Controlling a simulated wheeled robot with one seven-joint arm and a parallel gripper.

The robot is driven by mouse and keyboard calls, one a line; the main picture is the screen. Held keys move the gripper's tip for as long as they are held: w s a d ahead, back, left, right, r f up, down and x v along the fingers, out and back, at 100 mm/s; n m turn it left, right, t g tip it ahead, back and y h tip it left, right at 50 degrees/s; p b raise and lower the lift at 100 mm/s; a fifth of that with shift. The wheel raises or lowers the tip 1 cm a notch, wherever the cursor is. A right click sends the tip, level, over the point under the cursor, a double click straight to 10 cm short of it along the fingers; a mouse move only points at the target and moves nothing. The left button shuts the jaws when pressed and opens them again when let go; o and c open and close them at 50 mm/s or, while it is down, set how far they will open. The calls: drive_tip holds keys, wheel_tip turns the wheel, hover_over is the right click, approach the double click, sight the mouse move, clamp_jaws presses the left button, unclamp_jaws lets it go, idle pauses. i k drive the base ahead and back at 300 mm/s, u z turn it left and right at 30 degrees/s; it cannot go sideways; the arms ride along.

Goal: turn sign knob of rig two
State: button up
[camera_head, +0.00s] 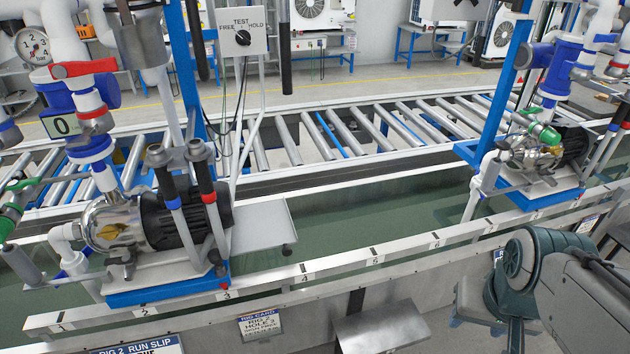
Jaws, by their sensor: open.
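The sign knob (242,37) is a round black knob on a pale sign plate (257,45) at the upper left. The plate reads TEST above, FREE at left and HOLD at right. I cannot tell for sure which word the knob points to. The plate stands on a thin pale post behind the pump of the rig at left (155,215). Cards on the front edge below this rig read RIG 2. My arm shows at the lower right, far from the knob. My gripper is not in view.
A second pump rig (540,160) stands at the right. A roller conveyor (350,130) runs behind both rigs. Two dark hanging rods flank the sign plate. A numbered front rail (340,265) and a small metal shelf (382,330) lie in front. A blue post (183,70) stands left of the sign.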

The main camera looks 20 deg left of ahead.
sight(243, 37)
drive_tip(key=u, duration=1.3)
